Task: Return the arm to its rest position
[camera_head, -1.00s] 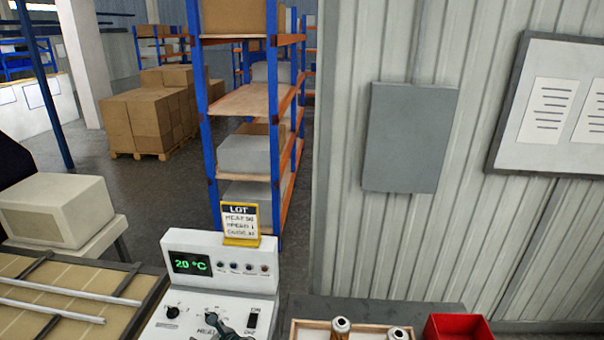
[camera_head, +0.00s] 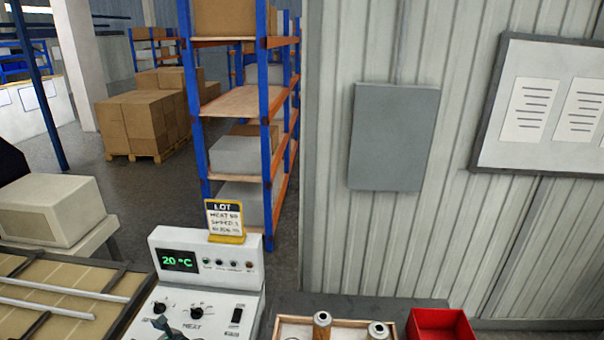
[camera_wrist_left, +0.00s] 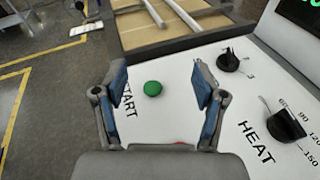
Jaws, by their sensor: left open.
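My left gripper (camera_wrist_left: 158,84) is open and empty in the left wrist view, its two blue-grey fingers spread over the white control panel (camera_wrist_left: 185,65). The green START button (camera_wrist_left: 153,88) shows between the fingers, with a gap I cannot judge. The black HEAT knob (camera_wrist_left: 284,125) and a smaller black knob (camera_wrist_left: 229,60) lie to the right. In the head view only a dark tip of my left gripper (camera_head: 166,328) shows at the bottom edge, over the white heater unit (camera_head: 215,300). Its display (camera_head: 179,260) reads 20 °C. My right gripper is not in view.
A wooden tray (camera_head: 277,330) holds metal-topped cartridges (camera_head: 322,322), with a red bin (camera_head: 441,325) to its right. A yellow-edged LOT card (camera_head: 225,221) stands on the heater unit. A frame with metal rods (camera_head: 60,290) lies left of it.

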